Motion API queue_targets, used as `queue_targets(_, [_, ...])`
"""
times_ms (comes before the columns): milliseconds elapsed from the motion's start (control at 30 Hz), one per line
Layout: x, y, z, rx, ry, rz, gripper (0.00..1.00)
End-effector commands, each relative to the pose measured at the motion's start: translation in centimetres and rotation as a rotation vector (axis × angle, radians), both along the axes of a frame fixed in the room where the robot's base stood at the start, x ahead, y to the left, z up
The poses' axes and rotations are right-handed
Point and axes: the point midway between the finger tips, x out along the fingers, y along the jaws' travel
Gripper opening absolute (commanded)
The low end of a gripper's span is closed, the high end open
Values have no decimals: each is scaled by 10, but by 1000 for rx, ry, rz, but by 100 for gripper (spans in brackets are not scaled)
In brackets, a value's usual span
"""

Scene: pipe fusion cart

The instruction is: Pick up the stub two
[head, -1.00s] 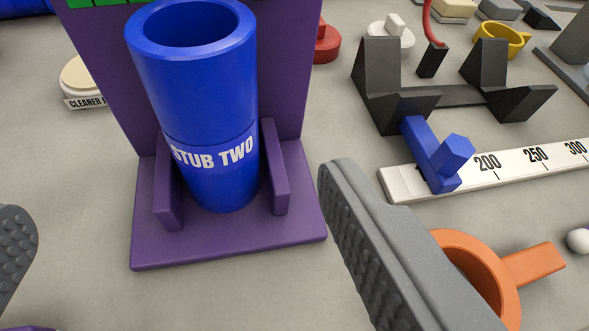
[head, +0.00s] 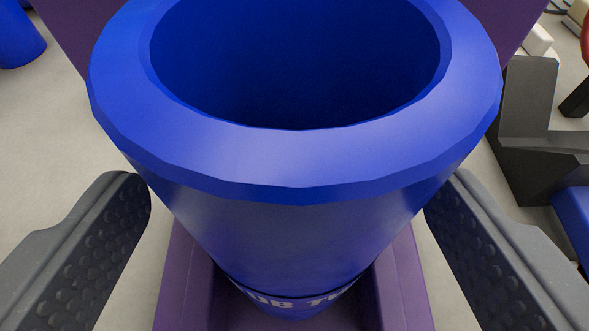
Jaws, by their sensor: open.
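Stub two (head: 300,225) is a blue, hollow, thick-walled pipe that stands upright in a purple holder (head: 405,285). It fills the middle of the head view, with its open top towards me. Its white lettering is only partly visible low on its side. My gripper (head: 288,200) is open, with one grey, dimpled finger on each side of the stub. The fingertips are close to its wall below the rim; I cannot tell whether either touches.
A black cradle (head: 528,130) stands to the right of the holder, with part of a blue piece (head: 574,225) below it. Another blue cylinder (head: 18,35) is at the top left.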

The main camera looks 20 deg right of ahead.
Motion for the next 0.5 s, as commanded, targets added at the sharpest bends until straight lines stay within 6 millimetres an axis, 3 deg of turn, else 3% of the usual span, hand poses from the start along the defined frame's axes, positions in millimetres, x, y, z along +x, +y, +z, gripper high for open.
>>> queue_targets(233, [25,-9,-16,1,1,0,82])
queue_targets(500, [28,-9,-17,1,2,1,82])
